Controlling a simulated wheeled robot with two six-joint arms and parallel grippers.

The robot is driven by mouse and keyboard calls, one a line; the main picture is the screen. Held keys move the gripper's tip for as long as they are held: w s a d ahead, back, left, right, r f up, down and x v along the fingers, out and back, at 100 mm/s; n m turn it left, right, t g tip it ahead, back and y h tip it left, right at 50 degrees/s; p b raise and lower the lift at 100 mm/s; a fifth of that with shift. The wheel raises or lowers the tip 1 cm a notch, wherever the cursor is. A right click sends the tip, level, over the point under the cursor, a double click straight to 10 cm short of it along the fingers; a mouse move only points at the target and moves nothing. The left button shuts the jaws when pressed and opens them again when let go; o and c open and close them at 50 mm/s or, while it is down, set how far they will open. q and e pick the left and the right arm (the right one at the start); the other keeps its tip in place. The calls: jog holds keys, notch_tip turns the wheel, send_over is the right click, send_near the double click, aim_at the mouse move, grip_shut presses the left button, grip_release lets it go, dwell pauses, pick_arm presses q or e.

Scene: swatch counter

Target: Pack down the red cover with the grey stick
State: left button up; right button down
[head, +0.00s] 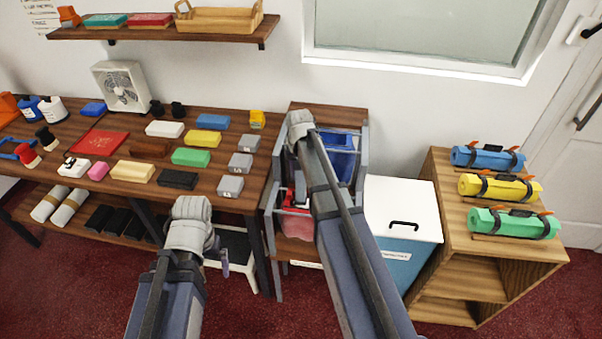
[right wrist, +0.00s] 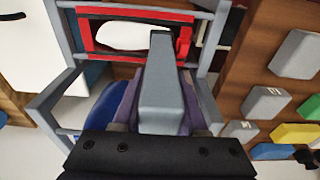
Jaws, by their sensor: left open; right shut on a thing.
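The red cover (right wrist: 183,45) is a red frame around a pale opening, in the grey rack (right wrist: 213,50) at the top of the right wrist view. In the head view a red part (head: 288,197) shows left of my right arm. My right gripper (right wrist: 167,122) is shut on the grey stick (right wrist: 168,90), which points toward the red cover and overlaps its near edge in the picture. I cannot tell whether they touch. In the head view my right arm hides its gripper. My left gripper (head: 224,263) is open and mostly hidden behind its wrist, low before the counter.
The counter (head: 225,186) left of the rack bears several coloured blocks and a white fan (head: 121,86). A blue bin (head: 341,158) sits in the rack. A white-lidded box (head: 402,205) and a wooden shelf (head: 440,195) with coloured rolls stand at right.

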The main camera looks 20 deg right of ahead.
aim_at(301, 187)
jog(key=shift+f+b, duration=3.45)
jog(key=shift+f, duration=0.15)
jog(key=shift+r, duration=0.1)
notch_tip(301, 187, up, 11)
jog(key=p, duration=1.1)
